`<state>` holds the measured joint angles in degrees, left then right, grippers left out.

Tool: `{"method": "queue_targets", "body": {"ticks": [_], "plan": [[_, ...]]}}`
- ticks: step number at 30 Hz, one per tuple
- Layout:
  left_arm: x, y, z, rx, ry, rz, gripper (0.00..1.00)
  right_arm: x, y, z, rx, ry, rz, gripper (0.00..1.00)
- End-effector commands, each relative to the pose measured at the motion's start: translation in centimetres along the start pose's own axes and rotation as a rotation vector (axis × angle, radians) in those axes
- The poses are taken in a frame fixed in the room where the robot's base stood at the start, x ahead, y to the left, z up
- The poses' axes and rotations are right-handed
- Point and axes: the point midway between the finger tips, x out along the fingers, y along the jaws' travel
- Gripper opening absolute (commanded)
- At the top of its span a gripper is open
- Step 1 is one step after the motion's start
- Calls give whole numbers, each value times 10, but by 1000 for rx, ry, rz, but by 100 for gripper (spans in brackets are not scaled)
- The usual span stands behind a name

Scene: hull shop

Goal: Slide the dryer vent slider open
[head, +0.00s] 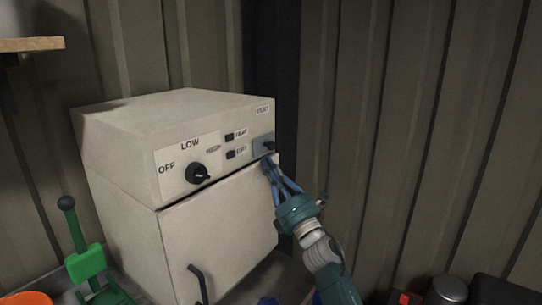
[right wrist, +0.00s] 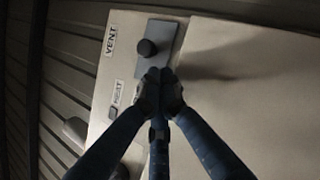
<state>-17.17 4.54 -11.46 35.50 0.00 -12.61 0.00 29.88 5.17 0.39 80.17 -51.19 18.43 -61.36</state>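The dryer (head: 190,125) is a cream box with a front panel and a door below. The vent slider is a grey-blue plate (head: 262,146) with a small black knob at the panel's right end, under a VENT label (head: 262,110). In the right wrist view the slider knob (right wrist: 146,47) sits on its grey plate (right wrist: 158,66). My right gripper (head: 267,162) is just below the slider. Its blue fingers converge, and the dark fingertips (right wrist: 160,78) are together with nothing visible between them. The fingertips look close to the plate but apart from the knob; contact is unclear. My left gripper is not in view.
A black dial (head: 197,173) and two small dark switches (head: 230,137) share the panel. The door has a dark handle (head: 198,283). A green lever tool (head: 86,262) stands at left, near an orange container (head: 27,298). Corrugated walls (head: 400,130) close in behind and right.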

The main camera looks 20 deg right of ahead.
Motion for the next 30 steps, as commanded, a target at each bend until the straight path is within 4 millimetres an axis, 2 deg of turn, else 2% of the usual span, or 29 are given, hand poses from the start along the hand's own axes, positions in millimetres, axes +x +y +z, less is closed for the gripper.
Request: {"method": "queue_targets", "body": {"ticks": [4, 15, 24, 30], "plan": [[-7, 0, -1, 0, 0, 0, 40, 8, 0, 8, 0, 0, -1, 0], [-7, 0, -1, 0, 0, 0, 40, 8, 0, 9, 0, 0, -1, 0], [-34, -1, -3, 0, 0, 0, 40, 35, 39, 36, -4, 0, 3, 0], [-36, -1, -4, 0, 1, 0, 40, 38, 44, 39, 0, 0, -1, 0]]}}
